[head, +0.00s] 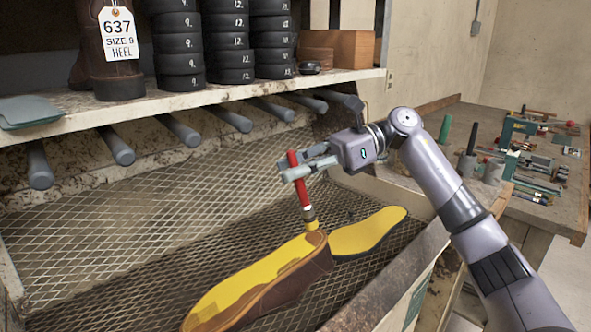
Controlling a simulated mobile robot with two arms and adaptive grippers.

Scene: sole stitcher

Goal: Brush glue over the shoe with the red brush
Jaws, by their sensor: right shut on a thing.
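My right gripper (306,168) is shut on the red brush (304,193) and holds it nearly upright, bristles down. The brush tip is at the far end of the brown shoe (302,279), touching or just above it; I cannot tell which. The shoe has a yellow upper face (240,288) and lies on the mesh tray. A yellow sole (368,231) with a dark edge lies beside it, partly behind the shoe. My left gripper is not in view.
The wire mesh tray (130,222) has a raised front wall on the right. Above it, a shelf (180,98) holds stacked black heels (227,42) and a tagged boot (118,75). Grey rods (183,131) stick out below the shelf. A workbench (452,128) with tools stands at right.

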